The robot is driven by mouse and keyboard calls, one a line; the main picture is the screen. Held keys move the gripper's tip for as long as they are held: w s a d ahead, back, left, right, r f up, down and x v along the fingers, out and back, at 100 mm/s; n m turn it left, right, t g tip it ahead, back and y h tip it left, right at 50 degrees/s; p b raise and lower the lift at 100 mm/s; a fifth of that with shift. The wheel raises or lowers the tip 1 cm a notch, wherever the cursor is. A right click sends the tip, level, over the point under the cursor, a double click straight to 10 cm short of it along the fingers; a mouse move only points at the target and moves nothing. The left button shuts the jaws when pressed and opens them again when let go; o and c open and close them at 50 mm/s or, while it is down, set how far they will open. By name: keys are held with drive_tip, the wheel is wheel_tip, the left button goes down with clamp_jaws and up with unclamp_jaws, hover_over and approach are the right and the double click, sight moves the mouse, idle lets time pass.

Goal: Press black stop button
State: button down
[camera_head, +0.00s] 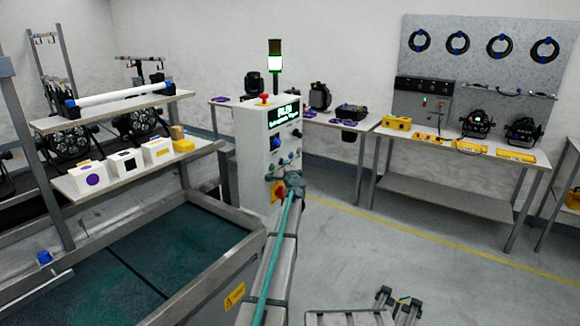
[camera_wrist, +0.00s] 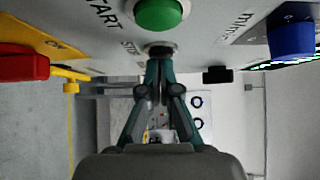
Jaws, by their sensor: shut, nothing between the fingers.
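The control cabinet (camera_head: 252,160) stands in the middle of the head view, its front panel carrying a display, knobs and buttons. In the wrist view the black stop button (camera_wrist: 160,47) sits in a pale ring beside the partly covered STOP lettering, below the green START button (camera_wrist: 158,14). My gripper (camera_wrist: 160,64) is shut and empty. Its fingertips point at the black button and overlap its lower part; I cannot tell whether they touch it. In the head view my gripper (camera_head: 296,180) is at the panel's lower right and hides part of it.
A blue knob (camera_wrist: 291,36) and a red rotary handle (camera_wrist: 24,67) flank the buttons in the wrist view. A lit signal tower (camera_head: 275,62) and a red button (camera_head: 264,98) top the cabinet.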

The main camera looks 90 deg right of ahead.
idle(0.3)
drive_tip(key=shift+w+d+r+b, duration=0.15)
drive_tip(key=shift+w+d+b, duration=0.35)
drive_tip(key=shift+w+b, duration=0.45)
drive_tip(key=shift+s, duration=0.1)
drive_tip(key=s+a+b, duration=0.4)
drive_tip(key=s+a, duration=0.2)
drive_tip(key=a, duration=0.6)
drive_tip(key=shift+s+a, duration=0.15)
drive_tip(key=shift+a, duration=0.1)
